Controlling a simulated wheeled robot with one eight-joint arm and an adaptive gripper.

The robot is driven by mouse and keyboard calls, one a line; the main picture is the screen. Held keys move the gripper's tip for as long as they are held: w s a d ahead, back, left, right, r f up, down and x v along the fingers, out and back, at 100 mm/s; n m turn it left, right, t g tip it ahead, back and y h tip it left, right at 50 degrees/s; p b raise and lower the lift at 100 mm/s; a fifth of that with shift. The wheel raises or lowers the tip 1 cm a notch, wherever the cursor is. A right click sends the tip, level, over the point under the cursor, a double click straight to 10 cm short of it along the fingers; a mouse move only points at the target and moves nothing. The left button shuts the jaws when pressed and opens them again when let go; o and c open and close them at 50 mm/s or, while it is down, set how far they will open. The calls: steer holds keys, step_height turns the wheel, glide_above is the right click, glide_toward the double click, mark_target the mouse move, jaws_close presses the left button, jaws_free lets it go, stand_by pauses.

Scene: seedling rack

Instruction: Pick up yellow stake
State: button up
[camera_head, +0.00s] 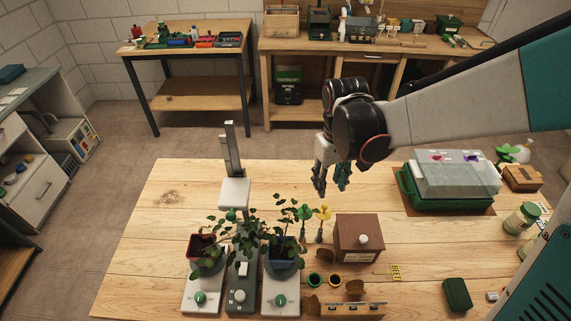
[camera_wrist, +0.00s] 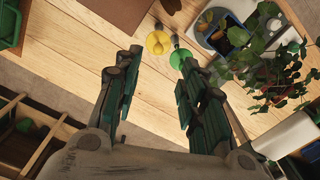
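The yellow stake (camera_head: 323,213) stands upright on the wooden table (camera_head: 160,230), just left of a brown wooden box (camera_head: 360,238). A green-topped stake (camera_head: 304,212) stands close on its left. In the wrist view the yellow stake's top (camera_wrist: 158,42) lies ahead of my gripper (camera_wrist: 158,62), between the lines of its two fingers, with the green stake's top (camera_wrist: 181,57) beside the right fingertip. My gripper is open and empty. In the head view my gripper (camera_head: 330,186) hangs above the table, behind the yellow stake and apart from it.
Potted plants (camera_head: 205,252) and (camera_head: 283,252) on white scale-like bases stand left of the stakes, their leaves close to the green stake. Two small round pots (camera_head: 325,280) sit in front. A green tray with a clear lid (camera_head: 457,176) is at right. The table's back left is clear.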

mark_target(325, 205)
steer(key=f+b, duration=0.1)
steer(key=f, duration=0.7)
steer(key=f+b, duration=0.1)
steer(key=f, duration=0.3)
steer(key=shift+w+b, duration=0.25)
steer(key=shift+b, duration=0.05)
steer(key=c, duration=0.9)
